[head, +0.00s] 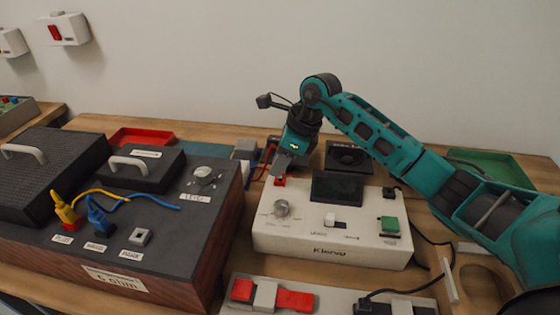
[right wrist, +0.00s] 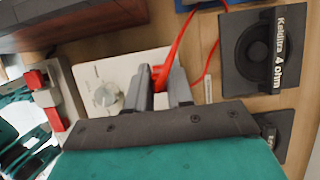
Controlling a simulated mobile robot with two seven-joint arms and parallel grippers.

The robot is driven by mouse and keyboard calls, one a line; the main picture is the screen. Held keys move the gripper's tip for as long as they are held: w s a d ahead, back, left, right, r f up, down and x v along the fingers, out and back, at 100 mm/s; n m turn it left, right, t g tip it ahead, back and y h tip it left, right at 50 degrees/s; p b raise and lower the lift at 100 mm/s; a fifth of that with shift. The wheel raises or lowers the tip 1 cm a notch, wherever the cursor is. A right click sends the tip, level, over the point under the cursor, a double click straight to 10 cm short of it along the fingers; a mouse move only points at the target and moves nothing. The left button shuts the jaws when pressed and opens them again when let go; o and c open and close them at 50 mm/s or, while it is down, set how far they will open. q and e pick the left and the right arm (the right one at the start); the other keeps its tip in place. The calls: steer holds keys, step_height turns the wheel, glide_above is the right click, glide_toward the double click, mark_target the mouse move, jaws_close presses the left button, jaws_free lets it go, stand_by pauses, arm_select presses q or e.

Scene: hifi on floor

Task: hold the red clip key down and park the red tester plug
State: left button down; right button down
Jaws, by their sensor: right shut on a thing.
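My right gripper (head: 285,168) reaches down at the back left of the white tester box (head: 330,250). In the right wrist view its fingers (right wrist: 162,92) are shut on a red piece (right wrist: 158,74) with a red lead, apparently the red tester plug. The fingers hide most of it, so I cannot tell whether it sits in a socket. A red part (head: 280,182) shows just under the fingertips in the head view. A grey clip panel (head: 335,300) at the front carries red keys (head: 294,300) and grey ones. No gripper is seen on these keys. My left gripper is not in view.
A dark wooden-sided box (head: 202,225) with yellow (head: 64,210) and blue (head: 97,213) plugs stands left. Behind the tester is a black speaker (head: 349,157). A red tray (head: 142,137) and a green tray (head: 490,165) lie at the back. A black cable runs at right.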

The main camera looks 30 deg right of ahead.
steer(key=shift+f+b, duration=0.5)
steer(key=shift+f, duration=0.2)
stand_by(0.5)
stand_by(0.3)
steer(key=c, duration=0.9)
jaws_free()
steer(key=shift+d+r, duration=0.15)
steer(key=shift+r, duration=0.15)
steer(key=p+v, duration=0.1)
steer(key=v, duration=0.4)
steer(key=a+p+v, duration=0.1)
steer(key=p+v, duration=0.1)
steer(key=v, duration=0.4)
steer(key=w+r+p+v, duration=0.1)
steer(key=v, duration=0.5)
steer(key=shift+a+f+p, duration=0.1)
steer(key=shift+a+p, duration=0.2)
steer(key=shift+a, duration=0.05)
